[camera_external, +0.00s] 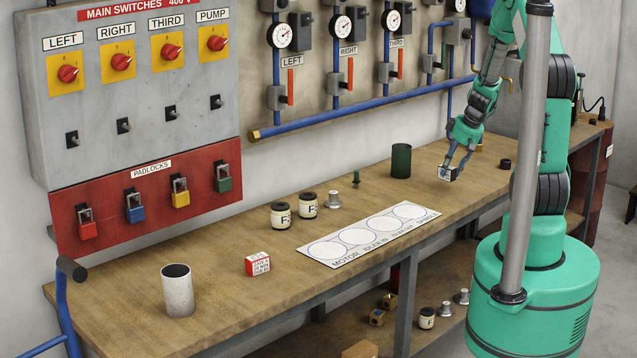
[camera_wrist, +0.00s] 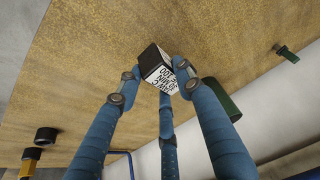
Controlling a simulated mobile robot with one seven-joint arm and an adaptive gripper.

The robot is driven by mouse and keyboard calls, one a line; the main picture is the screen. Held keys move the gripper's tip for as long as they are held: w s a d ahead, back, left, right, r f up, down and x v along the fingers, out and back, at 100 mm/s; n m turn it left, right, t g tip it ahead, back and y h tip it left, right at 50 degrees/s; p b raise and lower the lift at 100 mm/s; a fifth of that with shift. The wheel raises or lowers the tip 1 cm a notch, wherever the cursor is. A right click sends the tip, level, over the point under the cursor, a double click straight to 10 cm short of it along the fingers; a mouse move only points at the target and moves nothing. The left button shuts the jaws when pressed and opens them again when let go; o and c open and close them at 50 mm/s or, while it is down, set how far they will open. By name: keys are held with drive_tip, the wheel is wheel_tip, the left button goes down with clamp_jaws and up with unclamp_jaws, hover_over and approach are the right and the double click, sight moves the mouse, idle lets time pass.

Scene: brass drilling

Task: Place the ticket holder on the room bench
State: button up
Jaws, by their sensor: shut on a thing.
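A small block with a black side and a white printed face, which I take for the ticket holder (camera_external: 447,172), is between the fingers of my gripper (camera_external: 457,165). In the wrist view the block (camera_wrist: 158,66) sits at the tips of my gripper's (camera_wrist: 152,80) blue fingers, which close around it. The print is partly hidden by a finger. The block is over the right part of the wooden bench (camera_external: 225,238); I cannot tell whether it touches the top. The bench top also shows in the wrist view (camera_wrist: 95,50).
A dark green cylinder (camera_external: 401,161) stands left of my gripper, also in the wrist view (camera_wrist: 230,107). A white marked mat (camera_external: 370,236), two labelled jars (camera_external: 281,215), a red-and-white box (camera_external: 258,263) and a grey cylinder (camera_external: 178,291) are further left. A black cap (camera_external: 505,164) lies right.

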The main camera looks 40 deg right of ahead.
sight(450, 175)
drive_tip(key=shift+f+b, duration=0.45)
drive_tip(key=shift+f, duration=1.25)
drive_tip(key=shift+f, duration=0.15)
drive_tip(key=o, duration=1.2)
drive_tip(key=shift+c, duration=0.2)
drive_tip(key=shift+r, duration=0.25)
drive_tip(key=shift+s+r, duration=0.1)
drive_tip(key=shift+r, duration=0.25)
drive_tip(key=p+v, duration=0.2)
drive_tip(key=v, duration=0.9)
drive_tip(key=shift+s, duration=0.15)
